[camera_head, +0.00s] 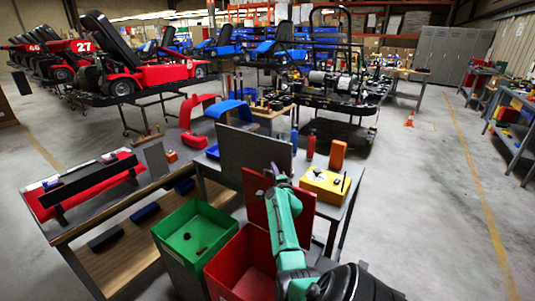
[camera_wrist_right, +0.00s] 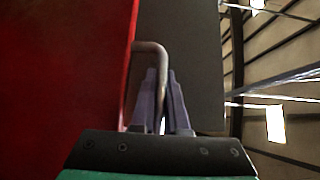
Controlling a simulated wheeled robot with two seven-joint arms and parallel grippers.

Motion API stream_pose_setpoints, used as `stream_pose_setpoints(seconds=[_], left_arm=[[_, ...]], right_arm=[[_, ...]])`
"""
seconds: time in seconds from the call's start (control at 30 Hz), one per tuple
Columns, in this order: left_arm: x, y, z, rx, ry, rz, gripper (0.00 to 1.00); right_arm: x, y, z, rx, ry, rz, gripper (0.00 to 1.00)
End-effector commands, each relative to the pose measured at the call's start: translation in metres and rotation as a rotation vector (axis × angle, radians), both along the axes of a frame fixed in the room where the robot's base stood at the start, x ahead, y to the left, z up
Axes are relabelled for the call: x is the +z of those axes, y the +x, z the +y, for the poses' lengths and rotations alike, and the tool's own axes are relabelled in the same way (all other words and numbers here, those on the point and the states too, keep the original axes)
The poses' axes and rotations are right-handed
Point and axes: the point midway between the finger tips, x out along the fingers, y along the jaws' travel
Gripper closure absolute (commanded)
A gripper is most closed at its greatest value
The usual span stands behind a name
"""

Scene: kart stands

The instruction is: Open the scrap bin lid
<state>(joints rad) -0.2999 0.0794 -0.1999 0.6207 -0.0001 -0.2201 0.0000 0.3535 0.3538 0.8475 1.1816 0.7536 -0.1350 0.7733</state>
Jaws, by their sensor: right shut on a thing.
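The red scrap bin (camera_head: 245,250) stands at the bottom middle of the head view, and its inside shows. Its red lid (camera_head: 257,208) stands raised at the bin's back edge, partly hidden by my right arm. My right gripper (camera_head: 272,173) is at the lid's upper edge. In the right wrist view my right gripper (camera_wrist_right: 162,110) is shut on the bent grey lid handle (camera_wrist_right: 152,47), with the red lid (camera_wrist_right: 65,85) filling the left side. My left gripper is not in view.
A green bin (camera_head: 195,228) with a small dark thing in it stands left of the red bin. Behind are a grey upright panel (camera_head: 250,147) and a table with a yellow box (camera_head: 325,184) and red bottle (camera_head: 311,145).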

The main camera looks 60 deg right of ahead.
Motion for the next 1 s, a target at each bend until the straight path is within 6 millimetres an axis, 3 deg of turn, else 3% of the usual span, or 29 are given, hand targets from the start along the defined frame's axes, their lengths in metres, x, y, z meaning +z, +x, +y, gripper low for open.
stream_pose_setpoints(seconds=[0.47, 0.5, 0.53, 0.83, 1.0], left_arm=[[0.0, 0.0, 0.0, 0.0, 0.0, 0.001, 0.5], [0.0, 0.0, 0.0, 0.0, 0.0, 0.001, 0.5], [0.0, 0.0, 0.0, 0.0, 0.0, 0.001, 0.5], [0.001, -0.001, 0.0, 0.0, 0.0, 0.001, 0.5], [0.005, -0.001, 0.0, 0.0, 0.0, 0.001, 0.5]], right_arm=[[-0.006, 0.0, -0.005, 0.002, 0.026, 0.006, 1.0], [-0.006, 0.0, -0.005, 0.002, 0.027, 0.006, 0.84], [-0.006, -0.001, -0.005, 0.002, 0.027, 0.006, 0.75], [-0.004, 0.0, -0.005, 0.002, 0.023, 0.004, 0.75], [-0.003, -0.007, 0.004, 0.005, 0.024, 0.002, 0.75]])
